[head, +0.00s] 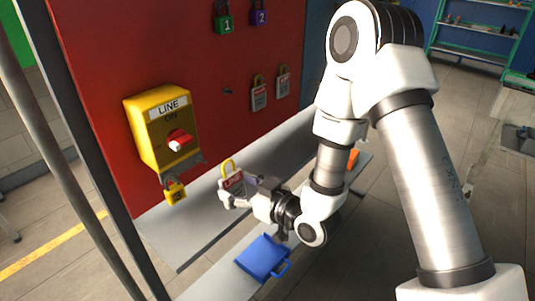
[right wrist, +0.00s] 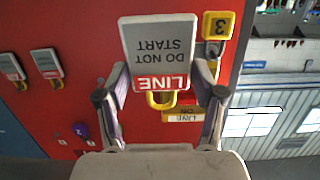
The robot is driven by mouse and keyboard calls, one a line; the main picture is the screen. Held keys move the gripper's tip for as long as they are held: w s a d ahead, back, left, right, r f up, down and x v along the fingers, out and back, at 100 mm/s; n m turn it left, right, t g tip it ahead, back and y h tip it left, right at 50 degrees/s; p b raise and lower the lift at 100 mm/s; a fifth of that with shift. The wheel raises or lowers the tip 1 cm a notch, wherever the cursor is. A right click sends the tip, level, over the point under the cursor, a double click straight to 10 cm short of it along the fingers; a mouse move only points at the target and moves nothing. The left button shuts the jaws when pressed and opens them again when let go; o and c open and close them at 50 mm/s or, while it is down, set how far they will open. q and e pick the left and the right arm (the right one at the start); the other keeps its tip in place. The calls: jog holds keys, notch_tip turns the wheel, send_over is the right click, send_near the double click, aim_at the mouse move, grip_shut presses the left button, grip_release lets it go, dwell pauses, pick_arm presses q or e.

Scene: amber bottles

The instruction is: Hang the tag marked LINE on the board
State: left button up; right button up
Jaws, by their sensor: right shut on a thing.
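The tag marked LINE (head: 232,184) is white and grey with a red band and a yellow loop on top. My right gripper (head: 243,191) is shut on it, holding it in front of the red board (head: 120,70) and apart from it. In the right wrist view the tag (right wrist: 158,50) appears upside down, reading DO NOT START, between the two fingers. On the board, a small bare peg (head: 228,91) shows left of two hanging tags, one nearer (head: 259,98) and one farther (head: 283,84). My left gripper is not in view.
A yellow LINE switch box (head: 150,145) with a red knob stands out from the board, a yellow padlock (head: 174,191) below it. Green (head: 224,22) and violet (head: 260,14) padlocks hang higher. A blue object with a handle (head: 262,256) lies on the grey ledge (head: 210,282).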

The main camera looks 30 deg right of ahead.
jog(key=shift+a+f, duration=0.25)
jog(key=shift+f, duration=0.35)
jog(key=shift+w+d+f, duration=0.15)
jog(key=shift+w+d, duration=0.05)
jog(key=shift+w, duration=0.05)
jog(key=shift+w+a, duration=0.5)
jog(key=shift+w, duration=0.15)
jog(key=shift+p+x, duration=0.35)
jog(key=shift+x, duration=0.9)
jog(key=shift+b+x, duration=0.35)
jog(key=shift+x, duration=2.1)
jog(key=shift+d+f, duration=0.1)
jog(key=o, duration=1.2)
